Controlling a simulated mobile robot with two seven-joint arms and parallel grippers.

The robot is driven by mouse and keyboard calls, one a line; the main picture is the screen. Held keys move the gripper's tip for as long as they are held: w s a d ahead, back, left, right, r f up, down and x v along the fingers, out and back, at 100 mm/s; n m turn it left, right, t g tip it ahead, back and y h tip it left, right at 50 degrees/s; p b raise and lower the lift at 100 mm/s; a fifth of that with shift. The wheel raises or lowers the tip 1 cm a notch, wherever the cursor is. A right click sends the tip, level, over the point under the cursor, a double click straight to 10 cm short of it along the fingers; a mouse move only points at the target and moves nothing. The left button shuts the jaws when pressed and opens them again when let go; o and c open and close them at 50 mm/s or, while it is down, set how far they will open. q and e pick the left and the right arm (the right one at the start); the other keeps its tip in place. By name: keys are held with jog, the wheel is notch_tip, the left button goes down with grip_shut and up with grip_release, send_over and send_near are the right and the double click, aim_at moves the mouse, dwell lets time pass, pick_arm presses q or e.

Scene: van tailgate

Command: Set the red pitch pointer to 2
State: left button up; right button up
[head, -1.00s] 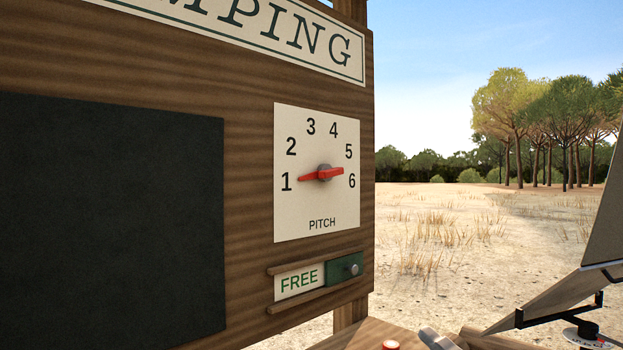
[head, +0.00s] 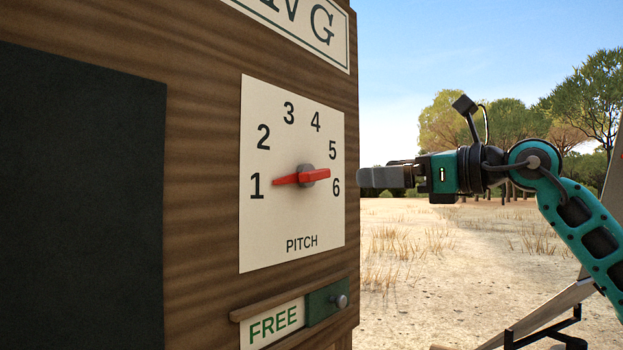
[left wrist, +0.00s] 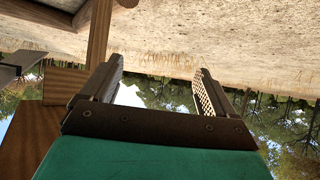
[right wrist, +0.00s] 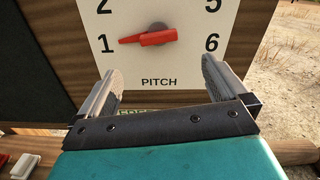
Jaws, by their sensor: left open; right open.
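The red pitch pointer (head: 300,177) sits at the centre of the white dial plate (head: 265,225), numbered 1 to 6. Its tapered end points at 1 and its blunt end lies toward 6. My right gripper (head: 362,177) is at the right of the board, level with the pointer and apart from it. In the right wrist view the pointer (right wrist: 148,39) shows ahead, beyond the open, empty fingers (right wrist: 160,80). My left gripper (left wrist: 160,80) is open and empty in its wrist view, facing away from the dial; it is not in the head view.
The wooden board (head: 205,200) carries a dark panel (head: 80,190) at left. A slanted panel stands at the right edge. Open ground lies behind.

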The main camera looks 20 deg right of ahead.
aim_at(321, 175)
jog(key=p+x, duration=0.2)
jog(key=x, duration=1)
jog(key=shift+a, duration=0.25)
jog(key=c, duration=1.5)
